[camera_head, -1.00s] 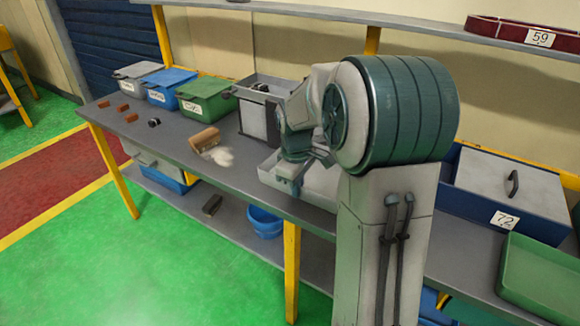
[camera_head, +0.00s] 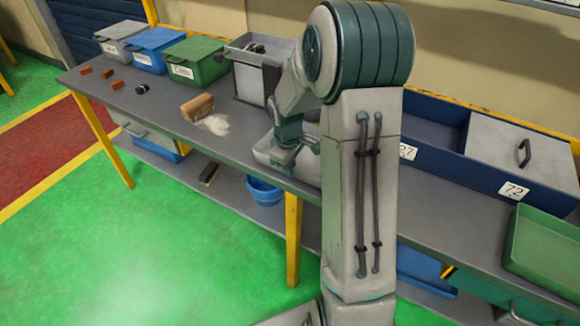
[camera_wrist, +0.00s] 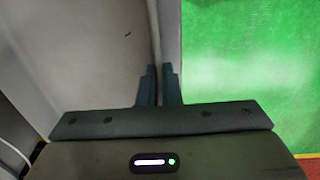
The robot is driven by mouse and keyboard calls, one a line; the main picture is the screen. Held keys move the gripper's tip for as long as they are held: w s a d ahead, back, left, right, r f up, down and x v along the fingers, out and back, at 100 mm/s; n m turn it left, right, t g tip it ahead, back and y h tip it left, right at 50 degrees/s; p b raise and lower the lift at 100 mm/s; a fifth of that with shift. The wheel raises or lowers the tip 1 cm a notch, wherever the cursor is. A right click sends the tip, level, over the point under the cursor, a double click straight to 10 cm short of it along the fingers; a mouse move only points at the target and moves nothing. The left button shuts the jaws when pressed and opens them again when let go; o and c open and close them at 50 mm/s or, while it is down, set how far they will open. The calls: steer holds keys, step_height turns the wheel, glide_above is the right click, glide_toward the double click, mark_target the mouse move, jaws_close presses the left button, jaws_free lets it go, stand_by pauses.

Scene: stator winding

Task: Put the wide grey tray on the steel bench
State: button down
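The wide grey tray (camera_head: 306,168) shows in the head view at the front edge of the steel bench (camera_head: 228,142), largely hidden behind my arm. In the wrist view the tray (camera_wrist: 95,55) fills the left side, with its thin wall running up between my fingers. My gripper (camera_wrist: 160,75) has its two fingers close together, one on each side of that wall, shut on it. It also shows small in the head view (camera_head: 281,158). I cannot tell whether the tray's underside touches the bench.
Grey, blue and green lidded bins (camera_head: 196,62) stand at the back left. A brush (camera_head: 197,107) lies beside pale powder (camera_head: 215,124). An open grey box (camera_head: 252,78) stands behind the tray. A blue compartment box (camera_head: 437,125) and a green tray (camera_head: 545,240) are at right.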

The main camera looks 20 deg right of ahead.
steer(key=shift+f, duration=0.15)
steer(key=shift+f, duration=0.1)
steer(key=shift+f, duration=0.15)
steer(key=c, duration=1.6)
jaws_free()
